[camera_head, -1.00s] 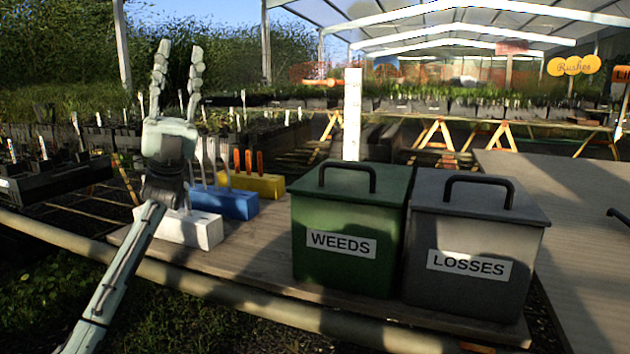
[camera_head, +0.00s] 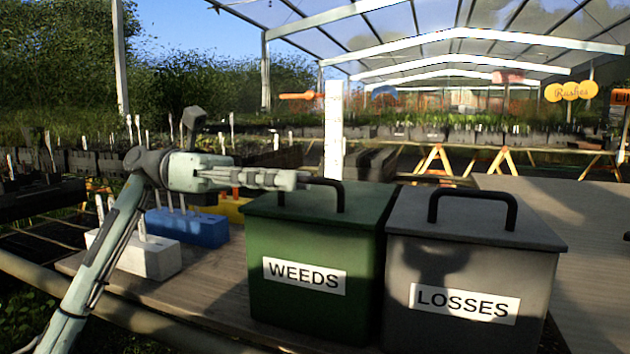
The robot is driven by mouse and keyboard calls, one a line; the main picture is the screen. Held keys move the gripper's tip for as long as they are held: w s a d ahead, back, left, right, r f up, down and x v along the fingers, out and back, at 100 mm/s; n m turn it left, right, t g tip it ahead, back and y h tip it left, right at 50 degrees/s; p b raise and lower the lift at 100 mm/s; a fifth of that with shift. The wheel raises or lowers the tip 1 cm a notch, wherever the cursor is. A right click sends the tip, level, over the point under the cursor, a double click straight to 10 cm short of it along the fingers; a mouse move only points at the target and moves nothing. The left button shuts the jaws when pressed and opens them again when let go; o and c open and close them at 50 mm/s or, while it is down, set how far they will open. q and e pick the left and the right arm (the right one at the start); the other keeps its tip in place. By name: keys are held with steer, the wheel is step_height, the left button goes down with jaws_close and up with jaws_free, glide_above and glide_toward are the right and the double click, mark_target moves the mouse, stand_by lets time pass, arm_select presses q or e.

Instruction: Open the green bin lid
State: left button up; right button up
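The green bin (camera_head: 312,318), labelled WEEDS, stands on the bench in the middle of the head view. Its green lid (camera_head: 365,201) lies flat on top with a black arched handle (camera_head: 340,193). My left gripper (camera_head: 303,179) points right, level, with its fingertips at the left part of the handle. The fingers overlap in this view, so their spread and any contact with the handle cannot be made out. My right gripper is not in view.
A grey bin (camera_head: 450,335) labelled LOSSES, with its lid down, stands close to the green bin's right. White (camera_head: 150,262) and blue (camera_head: 190,229) blocks and part of a yellow one sit left of the bins. A white upright post (camera_head: 333,125) stands behind.

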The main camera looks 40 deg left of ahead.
mark_target(333, 184)
arm_select(q)
steer(key=shift+x, duration=2.2)
steer(key=shift+c, duration=0.6)
jaws_close()
